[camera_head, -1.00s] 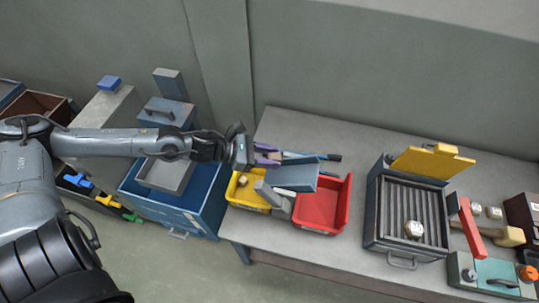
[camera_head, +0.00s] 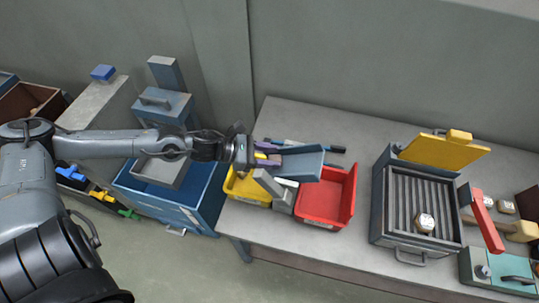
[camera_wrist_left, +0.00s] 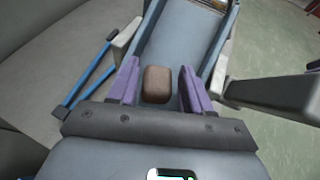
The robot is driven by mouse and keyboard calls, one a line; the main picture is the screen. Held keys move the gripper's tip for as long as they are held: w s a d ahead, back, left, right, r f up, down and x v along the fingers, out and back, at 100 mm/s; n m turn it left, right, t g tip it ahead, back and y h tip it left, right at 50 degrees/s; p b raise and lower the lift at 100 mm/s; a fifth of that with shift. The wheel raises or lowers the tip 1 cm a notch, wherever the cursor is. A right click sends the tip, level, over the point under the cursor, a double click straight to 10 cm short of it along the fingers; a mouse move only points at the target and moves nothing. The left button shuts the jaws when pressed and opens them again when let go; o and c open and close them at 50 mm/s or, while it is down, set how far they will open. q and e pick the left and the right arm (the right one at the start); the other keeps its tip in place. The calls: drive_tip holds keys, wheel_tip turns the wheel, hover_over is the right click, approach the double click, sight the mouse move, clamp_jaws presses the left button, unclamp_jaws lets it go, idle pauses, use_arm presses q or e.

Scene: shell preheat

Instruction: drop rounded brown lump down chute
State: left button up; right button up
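The rounded brown lump (camera_wrist_left: 157,85) shows in the left wrist view at the upper end of the blue-grey sloped chute (camera_wrist_left: 183,42). My left gripper (camera_wrist_left: 158,82) has its two purple fingers apart, one on each side of the lump, with a narrow gap visible on both sides. In the head view my left gripper (camera_head: 262,158) is at the left end of the chute (camera_head: 300,164), and the lump is hidden there. Whether the lump rests on the chute floor is hard to tell. My right gripper is not in view.
A yellow bin (camera_head: 240,190) and a red bin (camera_head: 322,200) stand around the chute. Farther right is a ribbed heater box (camera_head: 400,205) with a pale lump on it and a raised yellow lid (camera_head: 440,152). A blue container (camera_head: 205,205) stands left of the table.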

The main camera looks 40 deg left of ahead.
use_arm(q)
drive_tip(key=o, duration=0.4)
drive_tip(key=shift+c, duration=0.2)
drive_tip(key=shift+s+a, duration=0.1)
drive_tip(key=p+v, duration=1)
drive_tip(key=shift+s+r, duration=0.2)
idle(0.8)
